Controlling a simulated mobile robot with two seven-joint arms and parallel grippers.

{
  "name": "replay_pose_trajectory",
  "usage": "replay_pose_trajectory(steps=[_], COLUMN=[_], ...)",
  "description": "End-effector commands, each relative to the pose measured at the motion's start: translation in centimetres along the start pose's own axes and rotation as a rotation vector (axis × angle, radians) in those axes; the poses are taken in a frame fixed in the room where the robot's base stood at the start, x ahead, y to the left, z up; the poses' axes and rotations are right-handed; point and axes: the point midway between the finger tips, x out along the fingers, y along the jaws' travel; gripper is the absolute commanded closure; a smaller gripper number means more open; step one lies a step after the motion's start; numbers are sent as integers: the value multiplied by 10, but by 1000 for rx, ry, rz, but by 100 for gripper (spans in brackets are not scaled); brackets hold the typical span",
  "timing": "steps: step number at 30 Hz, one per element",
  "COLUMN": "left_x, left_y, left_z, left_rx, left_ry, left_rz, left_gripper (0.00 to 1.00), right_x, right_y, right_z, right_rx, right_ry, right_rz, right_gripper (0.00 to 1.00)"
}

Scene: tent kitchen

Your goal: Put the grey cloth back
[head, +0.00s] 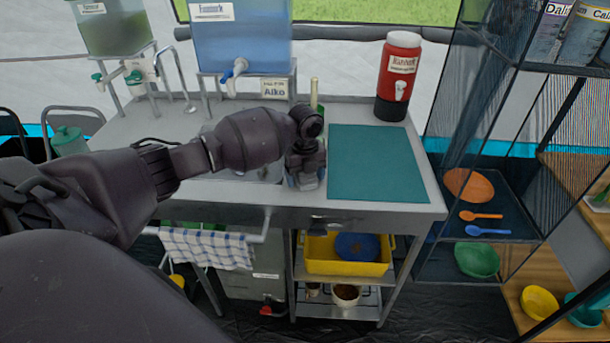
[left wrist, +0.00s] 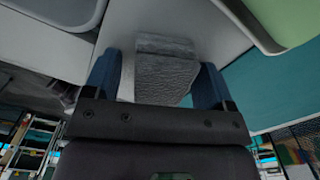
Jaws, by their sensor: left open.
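The grey cloth (left wrist: 165,72) shows in the left wrist view as a crinkled grey piece on a pale surface. It lies between the two blue fingers of my left gripper (left wrist: 157,80), with a gap on the right side. In the head view my left gripper (head: 306,178) points down over the steel counter, just left of the teal mat (head: 375,163). The fingers are open, and I see no grip on the cloth. I cannot clearly make out the cloth in the head view, where the gripper and arm cover that spot. My right gripper is not in view.
Water dispensers (head: 240,45) and a red jug (head: 398,75) stand at the counter's back. A blue-and-white checked towel (head: 207,248) hangs on the front rail. A yellow tub (head: 318,262) sits on the shelf below.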

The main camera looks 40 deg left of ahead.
Motion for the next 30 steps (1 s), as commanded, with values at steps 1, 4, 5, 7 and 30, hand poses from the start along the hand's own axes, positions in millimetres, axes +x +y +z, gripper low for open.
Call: replay_pose_trajectory(steps=[1, 4, 5, 7, 30], left_x=[-3, -12, -16, -28, -123], left_y=[0, 0, -1, -1, 0], left_z=[0, 0, 0, 1, 0], left_rx=[0, 1, 1, 1, 0], left_ry=[-1, -2, -2, -3, 0], left_rz=[-1, -2, -3, -4, -1], left_gripper=[22, 22, 22, 22, 22], right_x=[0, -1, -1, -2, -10], right_y=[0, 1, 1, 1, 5], right_z=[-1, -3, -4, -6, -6], right_rx=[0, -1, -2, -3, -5], right_ry=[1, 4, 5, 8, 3], right_rz=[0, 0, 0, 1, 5], right_gripper=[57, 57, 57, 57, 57])
